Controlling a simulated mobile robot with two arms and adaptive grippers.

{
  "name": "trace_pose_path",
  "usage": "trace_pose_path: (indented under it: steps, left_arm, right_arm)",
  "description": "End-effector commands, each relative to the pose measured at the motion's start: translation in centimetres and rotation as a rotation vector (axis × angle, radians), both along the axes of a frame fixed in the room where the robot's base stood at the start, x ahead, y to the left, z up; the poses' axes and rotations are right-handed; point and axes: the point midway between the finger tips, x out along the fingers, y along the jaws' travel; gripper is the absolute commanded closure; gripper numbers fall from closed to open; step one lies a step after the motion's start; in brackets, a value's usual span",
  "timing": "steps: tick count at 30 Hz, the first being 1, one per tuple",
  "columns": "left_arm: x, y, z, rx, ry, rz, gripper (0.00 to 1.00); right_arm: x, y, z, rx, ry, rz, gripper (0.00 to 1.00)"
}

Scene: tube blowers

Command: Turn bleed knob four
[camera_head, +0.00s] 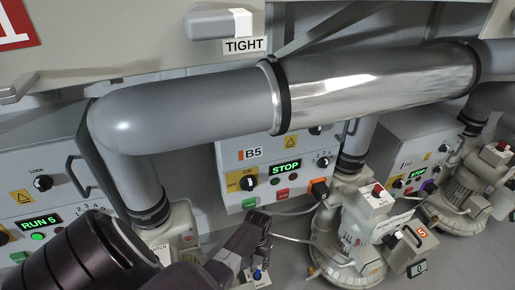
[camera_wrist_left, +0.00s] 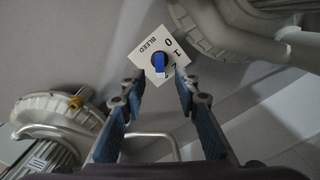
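A blue bleed knob (camera_wrist_left: 159,63) sits on a white square plate (camera_wrist_left: 148,46) marked BLEED, 0 and 1. It also shows low in the head view (camera_head: 257,274), partly crowded by my gripper. No number four is readable on it. My left gripper (camera_wrist_left: 160,80) is open, with its two fingers to either side of the knob's near end and visible space between them and it. In the head view my left gripper (camera_head: 258,250) comes from the lower left and reaches down just above the knob. My right gripper is not in view.
A control box (camera_head: 266,172) labelled B5 shows STOP, with a blower (camera_head: 345,240) to its right. The left box (camera_head: 38,190) shows RUN 5. A large pipe (camera_head: 190,105) crosses above. A thin bent tube (camera_wrist_left: 100,132) runs left of the gripper in the wrist view.

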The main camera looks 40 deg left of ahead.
Motion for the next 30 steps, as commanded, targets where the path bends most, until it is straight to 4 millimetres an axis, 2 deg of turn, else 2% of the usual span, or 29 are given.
trace_pose_path:
  steps: [6, 12, 30]
  left_arm:
    - [0.1, 0.0, 3.1, 0.000, -0.003, 0.000, 0.71]
    - [0.0, 0.0, 4.8, 0.000, -0.001, 0.001, 0.71]
    - [0.0, 0.0, 5.1, 0.000, 0.000, 0.000, 0.71]
  right_arm:
    - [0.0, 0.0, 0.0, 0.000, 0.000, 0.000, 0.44]
    - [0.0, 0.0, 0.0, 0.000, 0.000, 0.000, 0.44]
    - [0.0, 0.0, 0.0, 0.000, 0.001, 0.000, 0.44]
